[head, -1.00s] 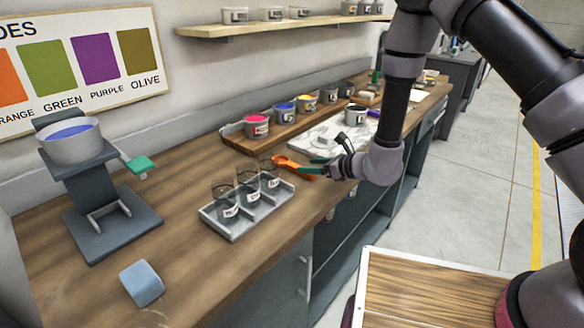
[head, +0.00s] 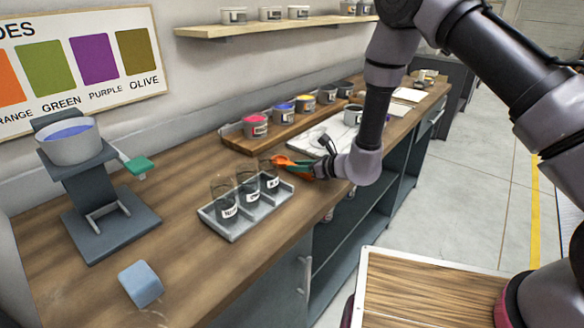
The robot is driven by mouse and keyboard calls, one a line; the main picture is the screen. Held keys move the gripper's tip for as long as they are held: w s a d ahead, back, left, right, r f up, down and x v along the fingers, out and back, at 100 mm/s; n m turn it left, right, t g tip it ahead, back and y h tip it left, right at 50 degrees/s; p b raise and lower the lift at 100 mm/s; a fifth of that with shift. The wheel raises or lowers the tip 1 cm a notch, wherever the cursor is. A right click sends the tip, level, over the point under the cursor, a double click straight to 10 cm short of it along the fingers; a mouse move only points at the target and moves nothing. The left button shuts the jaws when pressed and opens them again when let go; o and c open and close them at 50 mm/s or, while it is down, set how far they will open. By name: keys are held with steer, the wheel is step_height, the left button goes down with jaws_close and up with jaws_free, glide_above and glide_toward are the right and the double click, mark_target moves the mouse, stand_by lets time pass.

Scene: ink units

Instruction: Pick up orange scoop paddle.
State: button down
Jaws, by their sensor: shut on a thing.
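The orange scoop paddle (head: 284,160) shows at the middle of the head view, just beyond the grey tray with labelled glass jars and close to the farthest jar. My gripper (head: 303,168) comes in from the right and is shut on the paddle. The gripper's fingers and wrist hide the right part of the paddle. I cannot tell whether the paddle touches the counter.
The grey jar tray (head: 232,234) stands close in front of the gripper. A wooden board (head: 240,144) with several paint pots and a white marbled slab (head: 308,146) lie behind. A dispenser stand (head: 110,222) and a blue block (head: 141,284) are at left.

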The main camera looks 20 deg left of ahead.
steer(key=shift+r, duration=0.1)
step_height(320, 180, up, 10)
stand_by(0.4)
steer(key=c, duration=1.3)
jaws_free()
jaws_close()
steer(key=shift+w+d, duration=0.1)
